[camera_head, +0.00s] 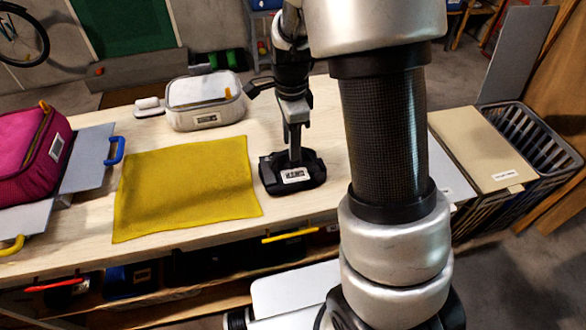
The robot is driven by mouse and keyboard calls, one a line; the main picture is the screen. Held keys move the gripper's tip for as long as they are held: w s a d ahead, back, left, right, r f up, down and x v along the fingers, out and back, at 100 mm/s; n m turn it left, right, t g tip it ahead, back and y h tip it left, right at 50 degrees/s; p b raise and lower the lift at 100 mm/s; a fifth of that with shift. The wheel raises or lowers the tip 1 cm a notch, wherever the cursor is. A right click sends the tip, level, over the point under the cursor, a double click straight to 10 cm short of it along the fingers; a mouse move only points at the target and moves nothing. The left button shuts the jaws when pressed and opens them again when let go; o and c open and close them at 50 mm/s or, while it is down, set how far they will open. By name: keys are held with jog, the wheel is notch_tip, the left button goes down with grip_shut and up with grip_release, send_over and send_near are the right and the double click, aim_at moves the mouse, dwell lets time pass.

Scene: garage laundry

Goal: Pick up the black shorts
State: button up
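The black shorts appear to be the small folded black bundle (272,181) with a white label, lying on the light wooden bench right of the yellow cloth. My gripper (295,158) points straight down over the bundle. Its grey finger reaches into or just behind the bundle's raised rim. Only one finger shows clearly. The other finger and the fingertips are hidden, so I cannot tell whether the gripper is open or closed on the cloth. The bundle seems to rest on the bench.
A yellow cloth (185,188) lies flat on the bench (75,255). Bins (485,150) stand at right. My arm hides the bench's right part.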

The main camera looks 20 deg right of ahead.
notch_tip(320, 180, down, 2)
jog(key=shift+f, duration=0.1)
jog(key=shift+c, duration=0.3)
grip_shut()
jog(key=shift+r, duration=0.2)
